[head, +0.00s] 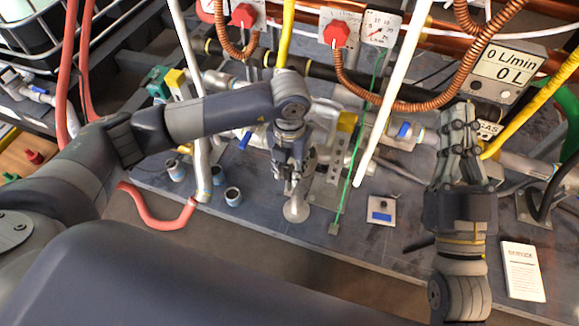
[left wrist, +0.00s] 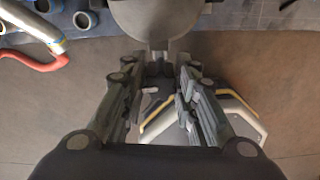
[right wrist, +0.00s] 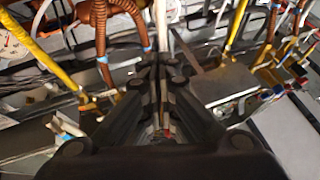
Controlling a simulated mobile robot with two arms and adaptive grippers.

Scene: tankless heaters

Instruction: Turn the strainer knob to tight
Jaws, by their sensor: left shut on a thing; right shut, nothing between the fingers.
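The strainer is a grey rounded metal body (head: 296,210) low at the front edge of the bench, just under my left gripper (head: 291,180) in the head view. In the left wrist view the grey round body (left wrist: 155,18) fills the top middle. The fingertips of my left gripper (left wrist: 160,72) are closed on the small knob just below it. The fingers mostly hide the knob, so its turn position cannot be read. My right gripper (head: 459,115) is shut and empty above the right part of the bench. It also shows in the right wrist view (right wrist: 165,75).
Red valve knobs (head: 336,35) and copper hoses (head: 400,104) lie behind. A white pipe (head: 392,95) and a green rod (head: 350,180) stand right of my left gripper. A white booklet (head: 522,270) lies at right. Small blue-rimmed cups (head: 233,197) stand at left.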

